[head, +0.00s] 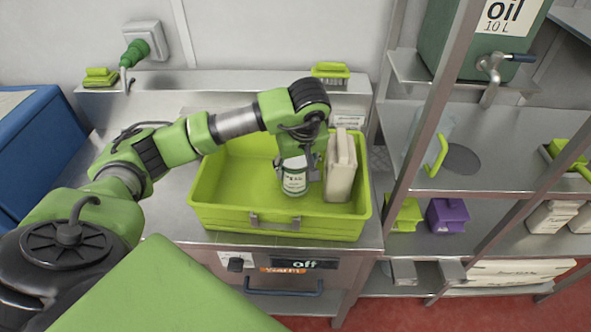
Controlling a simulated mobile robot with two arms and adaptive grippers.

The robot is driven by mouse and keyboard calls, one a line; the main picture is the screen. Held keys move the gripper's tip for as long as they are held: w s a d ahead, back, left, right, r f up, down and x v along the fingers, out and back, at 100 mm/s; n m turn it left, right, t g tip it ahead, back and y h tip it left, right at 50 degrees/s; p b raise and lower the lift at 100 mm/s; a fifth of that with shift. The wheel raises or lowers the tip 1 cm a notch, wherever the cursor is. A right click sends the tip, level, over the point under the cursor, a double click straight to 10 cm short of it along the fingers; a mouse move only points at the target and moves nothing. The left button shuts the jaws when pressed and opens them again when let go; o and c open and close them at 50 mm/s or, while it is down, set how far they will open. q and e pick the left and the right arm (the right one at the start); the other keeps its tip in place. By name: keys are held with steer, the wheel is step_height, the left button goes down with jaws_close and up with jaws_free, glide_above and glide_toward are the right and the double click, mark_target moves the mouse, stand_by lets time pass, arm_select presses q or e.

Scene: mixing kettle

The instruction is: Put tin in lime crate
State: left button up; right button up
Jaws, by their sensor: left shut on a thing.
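The lime crate (232,212) stands on a steel counter in the middle of the head view. The tin (294,184), pale with a green band and a printed label, is inside the crate's outline, right of its middle. My left gripper (297,163) reaches down into the crate from above and is shut on the tin, hiding its upper part. The tin looks upright; I cannot tell whether its base touches the crate floor. My right gripper is not in view.
A beige carton (341,168) stands in the crate, close right of the tin. The crate's left half is empty. A metal shelf post (418,120) rises right of the crate. A green oil container (470,38) with a tap stands on the upper right shelf.

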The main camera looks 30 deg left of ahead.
arm_select(q)
steer(key=shift+f, duration=1.15)
steer(key=o, duration=1.2)
steer(key=shift+f, duration=0.1)
steer(key=o, duration=0.3)
steer(key=shift+r, duration=0.35)
steer(key=b+v, duration=0.2)
steer(key=v, duration=0.8)
steer(key=shift+d, duration=0.1)
steer(key=shift+v, duration=0.85)
